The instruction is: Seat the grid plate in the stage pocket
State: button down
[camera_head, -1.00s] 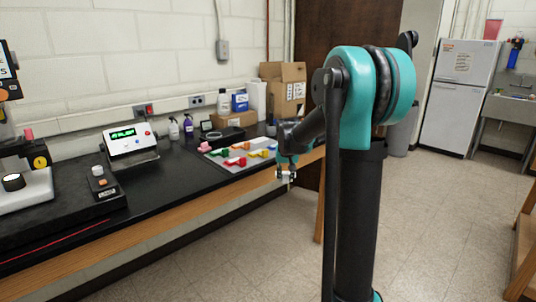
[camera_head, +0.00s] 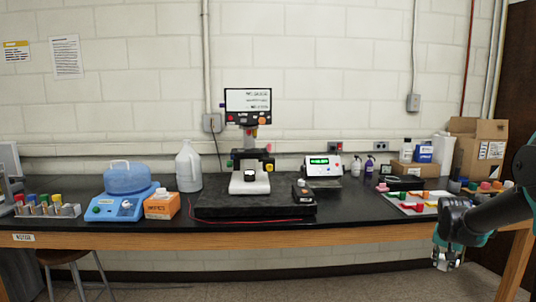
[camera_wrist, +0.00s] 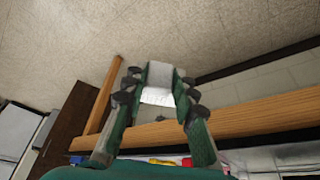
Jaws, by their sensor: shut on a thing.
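My gripper (camera_head: 446,261) hangs in front of the bench at the right, below the level of the bench top. In the wrist view my gripper (camera_wrist: 160,90) is shut on a small pale grey piece, likely the grid plate (camera_wrist: 158,96), held between the fingertips; it is small in the head view. A microscope-like instrument with a screen stands mid-bench, far left of my gripper. The pocket itself is too small to make out.
The instrument stands on a dark slab (camera_head: 230,206). A small black device (camera_head: 303,194) and a green-display meter (camera_head: 323,168) are right of it. An orange box (camera_head: 162,205) and a white jug (camera_head: 188,165) are left. A tray with coloured parts (camera_head: 400,197) lies near my arm.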

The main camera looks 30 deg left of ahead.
aim_at(249, 152)
jog(key=u, duration=1.45)
jog(key=l+u, duration=0.2)
jog(key=l, duration=0.4)
jog(key=l+u, duration=0.15)
jog(key=l, duration=0.4)
jog(key=k+l+u, duration=0.2)
jog(key=l, duration=0.95)
jog(key=k, duration=0.05)
